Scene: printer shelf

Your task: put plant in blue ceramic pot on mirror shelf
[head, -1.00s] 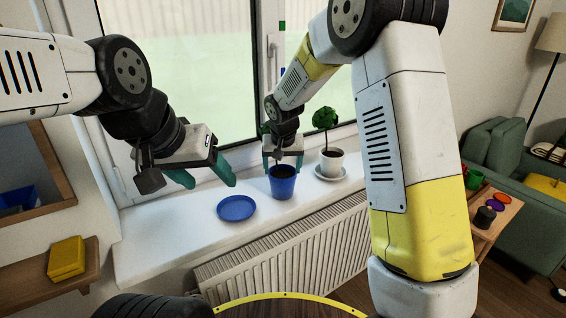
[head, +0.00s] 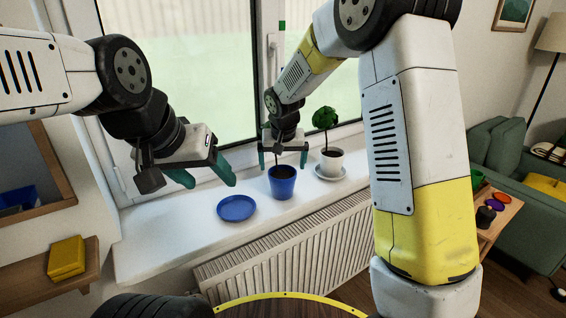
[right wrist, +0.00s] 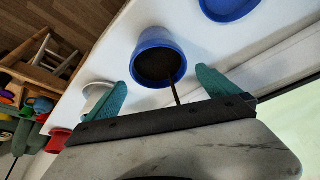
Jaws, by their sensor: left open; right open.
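The blue ceramic pot (head: 282,188) stands upright on the white windowsill. In the right wrist view the blue pot (right wrist: 158,38) shows dark soil and a thin stem (right wrist: 175,92); the plant's leaves are hidden. My right gripper (head: 283,160) is open just above the pot's rim. In its wrist view the right gripper's fingers (right wrist: 162,90) lie either side of the stem, not closed on anything. My left gripper (head: 208,181) is open and empty, left of the pot above the sill. A wooden shelf (head: 80,284) is at the left, below a wood-framed mirror (head: 58,165).
A blue saucer (head: 236,208) lies left of the pot. A white pot (head: 331,164) with a small round-topped tree stands close on the right. A yellow box (head: 66,258) sits on the wooden shelf. A radiator (head: 290,235) is below the sill.

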